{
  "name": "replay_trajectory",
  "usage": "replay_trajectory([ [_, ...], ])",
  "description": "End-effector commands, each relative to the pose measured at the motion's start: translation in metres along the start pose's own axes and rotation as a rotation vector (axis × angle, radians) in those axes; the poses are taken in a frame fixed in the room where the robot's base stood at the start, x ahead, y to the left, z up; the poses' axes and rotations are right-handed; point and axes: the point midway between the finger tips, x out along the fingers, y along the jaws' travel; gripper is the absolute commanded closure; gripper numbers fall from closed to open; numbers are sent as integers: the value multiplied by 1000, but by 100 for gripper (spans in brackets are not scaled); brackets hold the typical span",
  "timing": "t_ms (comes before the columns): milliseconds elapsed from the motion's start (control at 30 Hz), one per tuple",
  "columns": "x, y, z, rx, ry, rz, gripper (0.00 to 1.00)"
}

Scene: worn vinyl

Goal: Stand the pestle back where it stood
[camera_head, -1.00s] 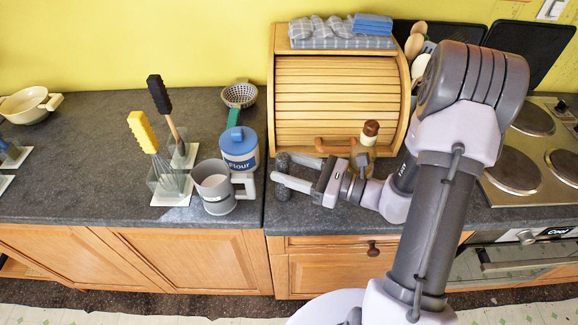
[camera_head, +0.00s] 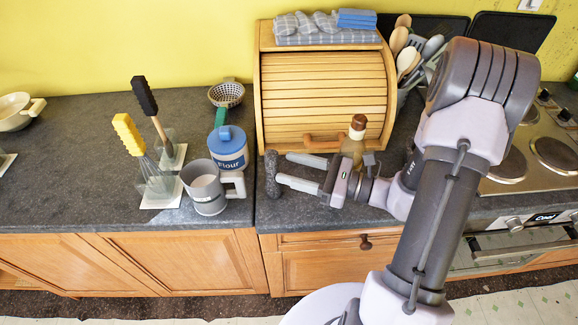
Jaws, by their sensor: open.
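The dark grey pestle (camera_head: 272,175) appears upright on the dark countertop, in front of the left end of the wooden roll-top bread box. It has a rounded knob at the bottom and a narrower upper part. My gripper (camera_head: 284,169) comes in from the right with its two pale fingers spread. The fingertips are just to the right of the pestle, and the near fingertip looks very close to it. I cannot tell whether they touch. Nothing is seen held between the fingers.
A grey mug (camera_head: 206,188) and a blue-lidded flour canister (camera_head: 228,148) stand to the left. The bread box (camera_head: 325,100) is behind. A brown-capped bottle (camera_head: 355,140) stands behind my gripper. The countertop in front of the pestle is clear.

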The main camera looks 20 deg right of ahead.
Motion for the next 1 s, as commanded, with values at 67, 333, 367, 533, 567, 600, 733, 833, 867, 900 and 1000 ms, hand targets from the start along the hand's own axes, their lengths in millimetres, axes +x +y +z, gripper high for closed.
replay_trajectory([
  [67, -3, 0, 0, 0, 0, -1, 49],
  [333, -14, 0, 0, 0, 0, -1, 49],
  [367, -15, 0, 0, 0, 0, -1, 49],
  [533, -22, 0, 0, 0, 0, -2, 49],
  [567, -23, 0, 0, 0, 0, -1, 49],
  [600, -25, 0, 0, 0, 0, -1, 49],
  [733, -30, 0, 0, 0, 0, -1, 49],
  [833, -34, 0, 0, 0, 0, -1, 49],
  [867, -35, 0, 0, 0, 0, 0, 49],
  [900, -37, 0, 0, 0, 0, 0, 49],
  [1000, -40, 0, 0, -1, 0, -1, 49],
])
